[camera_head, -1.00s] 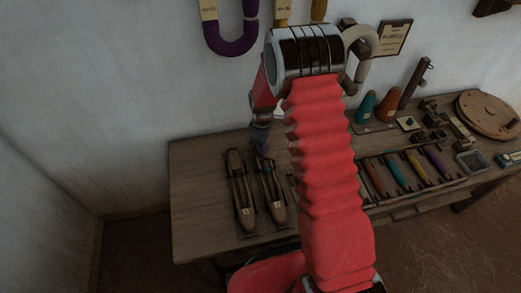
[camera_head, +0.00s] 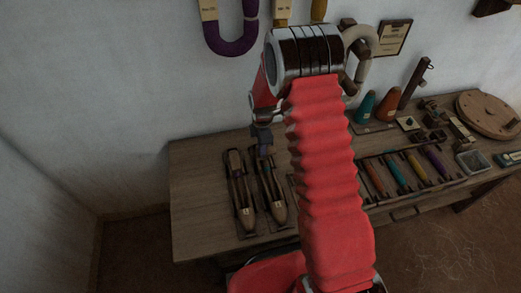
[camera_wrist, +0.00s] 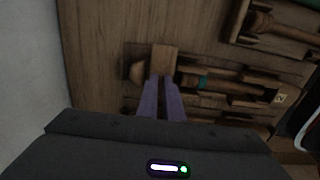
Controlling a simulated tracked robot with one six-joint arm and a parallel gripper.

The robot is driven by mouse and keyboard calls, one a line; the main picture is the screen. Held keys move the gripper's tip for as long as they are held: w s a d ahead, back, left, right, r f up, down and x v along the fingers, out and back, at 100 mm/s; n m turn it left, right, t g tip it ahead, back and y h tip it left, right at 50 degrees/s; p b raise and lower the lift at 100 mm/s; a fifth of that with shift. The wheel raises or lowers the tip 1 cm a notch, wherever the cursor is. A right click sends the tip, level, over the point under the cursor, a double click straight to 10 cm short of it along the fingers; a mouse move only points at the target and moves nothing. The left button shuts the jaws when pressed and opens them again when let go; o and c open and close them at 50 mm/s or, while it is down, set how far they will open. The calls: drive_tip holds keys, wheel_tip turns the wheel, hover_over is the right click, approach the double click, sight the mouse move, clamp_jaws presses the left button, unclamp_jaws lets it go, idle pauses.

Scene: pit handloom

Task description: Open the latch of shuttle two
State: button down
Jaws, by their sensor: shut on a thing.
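Two wooden boat shuttles lie side by side at the left of the table in the head view. The right one, shuttle two (camera_head: 277,209), lies under my gripper (camera_head: 265,153), which is at its far end. In the wrist view shuttle two (camera_wrist: 245,87) shows a "2" label and a teal winding inside. My gripper's purple fingers (camera_wrist: 161,82) are shut on a pale wooden block at its end, which looks like the latch (camera_wrist: 164,60). The fingers hide part of the contact. The left shuttle (camera_head: 244,209) lies beside it.
On the table (camera_head: 195,200), a rack of coloured bobbins (camera_head: 396,172), cones (camera_head: 388,104) and a round wooden disc (camera_head: 489,113) stand to the right. The wall is close behind. The table's left end is bare.

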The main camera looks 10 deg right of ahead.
drive_tip(key=c, duration=1.9)
unclamp_jaws()
wheel_tip(320, 180, up, 14)
drive_tip(key=shift+f, duration=0.15)
